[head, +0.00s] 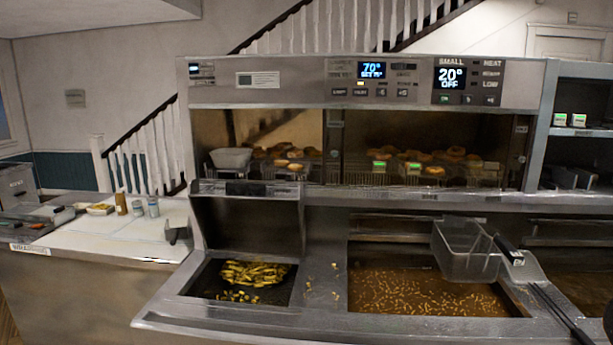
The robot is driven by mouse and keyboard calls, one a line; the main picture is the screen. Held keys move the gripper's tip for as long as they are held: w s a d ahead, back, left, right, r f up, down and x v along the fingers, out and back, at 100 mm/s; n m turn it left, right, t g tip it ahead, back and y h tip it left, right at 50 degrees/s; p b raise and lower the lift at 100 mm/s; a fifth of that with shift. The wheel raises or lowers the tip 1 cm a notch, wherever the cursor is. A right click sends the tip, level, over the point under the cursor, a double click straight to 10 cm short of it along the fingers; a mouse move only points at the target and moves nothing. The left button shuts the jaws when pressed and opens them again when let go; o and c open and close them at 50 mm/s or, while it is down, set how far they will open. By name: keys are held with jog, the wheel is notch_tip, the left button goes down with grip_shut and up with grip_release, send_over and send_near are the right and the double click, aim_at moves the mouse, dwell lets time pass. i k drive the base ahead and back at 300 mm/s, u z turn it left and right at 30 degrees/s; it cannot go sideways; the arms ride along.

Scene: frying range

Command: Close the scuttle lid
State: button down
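The scuttle (197,283) is a dark well at the left of the range, with a heap of yellow chips and some loose chips inside. Its steel lid (240,226) appears to stand raised at the back of the well, nearly upright, with a dark handle (246,188) along its top edge. The well is uncovered. My gripper is not in view, so its state and its distance from the lid do not show.
Right of the scuttle is a pan of brown oil (420,293) with a wire basket (466,252) at its back right. Long dark-handled tools (558,312) lie at the right. A white counter (110,238) stands left. Loose scraps lie between scuttle and pan.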

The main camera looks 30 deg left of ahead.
aim_at(243, 217)
jog(key=z, duration=1.6)
jog(key=k, duration=1.25)
jog(key=u, duration=2.3)
